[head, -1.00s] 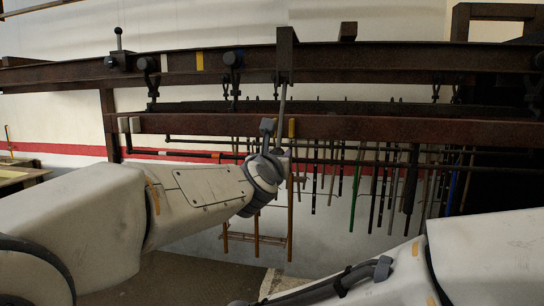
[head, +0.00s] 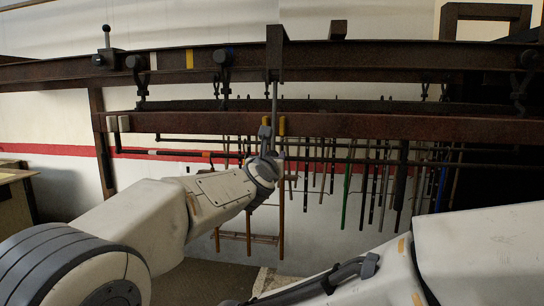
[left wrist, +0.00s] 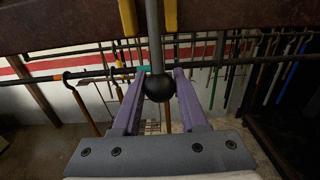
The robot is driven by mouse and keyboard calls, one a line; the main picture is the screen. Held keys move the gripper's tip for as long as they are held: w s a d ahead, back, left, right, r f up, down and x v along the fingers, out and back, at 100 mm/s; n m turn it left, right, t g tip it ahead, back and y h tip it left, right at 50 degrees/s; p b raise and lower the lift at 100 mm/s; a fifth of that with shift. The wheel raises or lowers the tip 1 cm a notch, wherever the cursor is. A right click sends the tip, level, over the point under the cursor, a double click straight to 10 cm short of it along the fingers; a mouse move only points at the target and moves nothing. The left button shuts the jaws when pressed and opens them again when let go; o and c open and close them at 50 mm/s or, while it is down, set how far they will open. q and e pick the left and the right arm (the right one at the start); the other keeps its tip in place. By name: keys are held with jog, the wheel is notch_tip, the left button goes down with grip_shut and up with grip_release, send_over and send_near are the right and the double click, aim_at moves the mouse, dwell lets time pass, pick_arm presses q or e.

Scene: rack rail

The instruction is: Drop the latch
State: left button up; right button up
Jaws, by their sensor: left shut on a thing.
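A grey rod (head: 275,100) hangs down from a rusty bracket (head: 275,55) on the upper beam. In the left wrist view, a black ball knob (left wrist: 158,87) sits at the rod's lower end. My left gripper (head: 272,138) reaches up to the rod's lower end, in front of the lower rusty beam. In the left wrist view its purple fingers (left wrist: 158,90) stand either side of the knob, shut on it. Two yellow marks (left wrist: 170,15) on the lower beam flank the rod. No part is labelled as the latch. My right gripper is out of view.
The upper beam (head: 400,62) carries black clamps (head: 222,62) and a ball-topped lever (head: 106,40) at left. Many rods hang behind the lower beam (head: 400,127). A wooden hanging frame (head: 248,238) is below my gripper. A bench (head: 14,176) stands at far left.

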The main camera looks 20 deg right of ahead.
pick_arm(q)
jog(key=shift+p+x, duration=1.05)
jog(key=shift+x, duration=0.5)
jog(key=shift+w+d+f, duration=0.15)
jog(key=shift+w+d, duration=0.2)
jog(key=shift+w, duration=0.1)
jog(key=o, duration=1.1)
jog(key=b+v, duration=0.5)
jog(key=v, duration=0.1)
jog(key=shift+s+a+f, duration=0.1)
jog(key=shift+s+a+b, duration=0.2)
jog(key=shift+s+b, duration=0.1)
